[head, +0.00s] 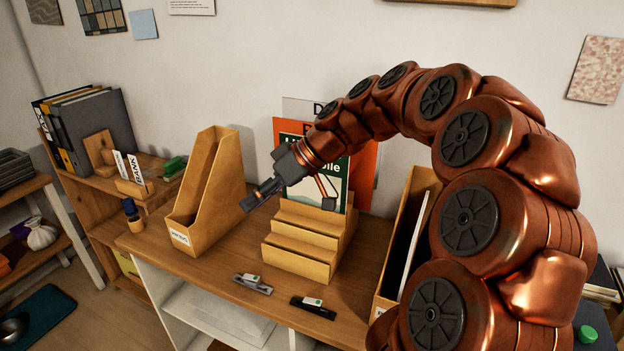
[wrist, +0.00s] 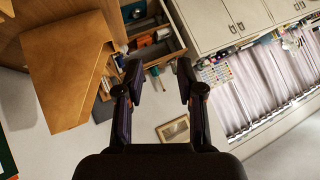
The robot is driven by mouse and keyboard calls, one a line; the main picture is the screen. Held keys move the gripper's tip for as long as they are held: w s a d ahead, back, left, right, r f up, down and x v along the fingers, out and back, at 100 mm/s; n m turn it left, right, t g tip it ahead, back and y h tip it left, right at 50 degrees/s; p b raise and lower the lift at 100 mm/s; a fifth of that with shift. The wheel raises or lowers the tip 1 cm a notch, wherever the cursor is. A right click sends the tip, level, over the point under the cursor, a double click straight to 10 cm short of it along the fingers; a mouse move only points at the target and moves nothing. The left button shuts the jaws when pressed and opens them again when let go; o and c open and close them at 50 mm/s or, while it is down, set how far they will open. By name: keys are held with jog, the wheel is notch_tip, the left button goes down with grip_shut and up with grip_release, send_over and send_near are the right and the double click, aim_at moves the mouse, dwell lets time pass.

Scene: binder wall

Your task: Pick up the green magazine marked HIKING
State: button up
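A green magazine (head: 344,178) with white lettering and a pale lower part stands upright in the stepped wooden rack (head: 302,246) in the head view. My arm covers part of its cover, and I cannot read HIKING on it. Orange and pale covers (head: 365,165) stand behind it.
A tan magazine file (head: 205,190) stands left of the rack, close to my gripper. Another file (head: 412,225) stands to the right, partly behind my arm. Two staplers, one grey (head: 252,284) and one black (head: 312,308), lie near the desk's front edge.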

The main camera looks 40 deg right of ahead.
jog(key=w+d+r+t+h+p, duration=0.1)
jog(key=d+r+t, duration=0.1)
jog(key=d, duration=0.7)
jog(key=w+d+r+t, duration=0.1)
jog(key=d+r+t, duration=0.15)
jog(key=d, duration=0.55)
jog(key=w+d+r+t+h+p, duration=0.1)
jog(key=w+d+t, duration=0.1)
jog(key=d, duration=0.7)
jog(key=p+x, duration=0.1)
jog(key=x, duration=0.1)
jog(key=p+x, duration=0.1)
jog(key=x, duration=0.1)
jog(key=a+p+x, duration=0.1)
jog(key=x, duration=0.1)
jog(key=shift+w+a+r+p, duration=0.1)
jog(key=shift+a+r+p, duration=0.2)
jog(key=shift+p, duration=0.1)
jog(key=shift+w+f, duration=0.3)
grip_shut()
